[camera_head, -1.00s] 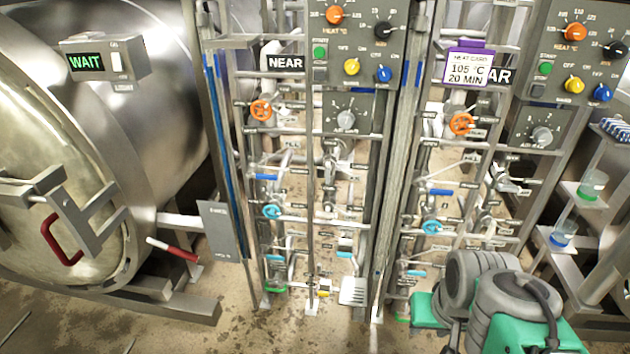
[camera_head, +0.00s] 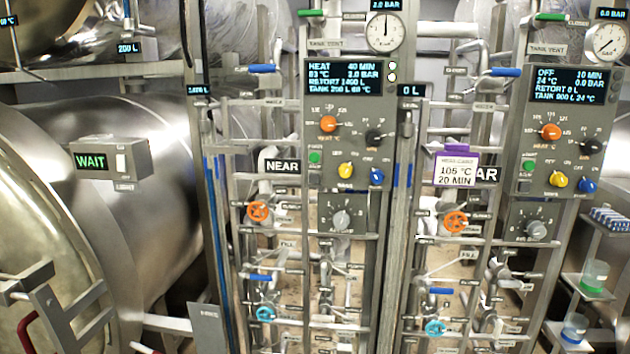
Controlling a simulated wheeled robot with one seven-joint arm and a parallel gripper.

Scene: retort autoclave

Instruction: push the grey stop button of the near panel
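The near panel (camera_head: 344,82) is the dark grey control box right of the NEAR sign (camera_head: 283,166). Its display (camera_head: 344,77) reads HEAT, 40 MIN, 2.0 BAR. A green button (camera_head: 314,157) sits at its lower left. The small grey stop button (camera_head: 314,177) appears just below the green one, low in contrast against the panel. An orange knob (camera_head: 328,124), a black knob (camera_head: 374,137), a yellow knob (camera_head: 346,170) and a blue knob (camera_head: 376,176) are beside them. My gripper is not in view. Nothing covers the buttons.
A similar panel (camera_head: 560,85) stands to the right, its display showing OFF. A purple-topped card (camera_head: 456,170) hangs between the panels. Pipe frames with orange valve wheels (camera_head: 258,212) stand below. The retort vessel (camera_head: 130,200) with a WAIT box (camera_head: 91,161) is at left.

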